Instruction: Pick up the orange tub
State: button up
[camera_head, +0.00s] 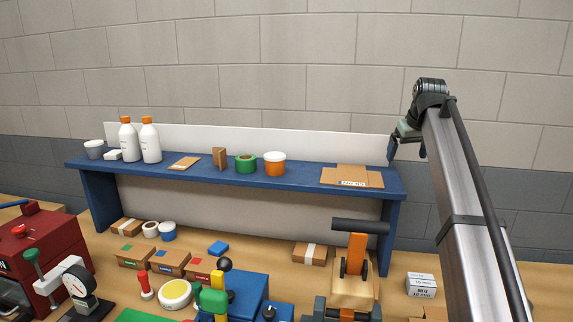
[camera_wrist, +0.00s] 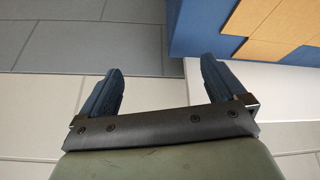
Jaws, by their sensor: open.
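The orange tub (camera_head: 275,166) stands upright on the blue shelf (camera_head: 310,181), just right of a green tape roll, with a white top. My gripper (camera_head: 406,150) is at the shelf's right end, well to the right of the tub and apart from it. In the wrist view my gripper (camera_wrist: 160,66) is open, with nothing between its two dark blue fingers. The tub is not in the wrist view.
A flat cardboard piece (camera_head: 352,177) lies on the shelf between the tub and my gripper. The green roll (camera_head: 245,164) and a cardboard piece (camera_head: 219,157) stand to the left. A white backboard (camera_head: 330,146) rises behind. Several items crowd the table below.

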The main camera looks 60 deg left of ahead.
jog(key=s+a+r+n+g, duration=0.1)
jog(key=s+a+r+n, duration=0.2)
jog(key=s, duration=0.4)
jog(key=s+a+r+g, duration=0.1)
jog(key=s+a+r, duration=0.2)
jog(key=s+a, duration=0.35)
jog(key=n+g, duration=0.2)
jog(key=n, duration=0.2)
send_near(275, 155)
jog(key=shift+y, duration=0.3)
jog(key=x, duration=0.6)
jog(key=shift+w, duration=0.1)
jog(key=shift+x, duration=2.5)
jog(key=shift+d+f, duration=0.1)
jog(key=shift+d, duration=0.1)
jog(key=shift+c, duration=0.2)
jog(key=c, duration=1)
jog(key=shift+c, duration=0.5)
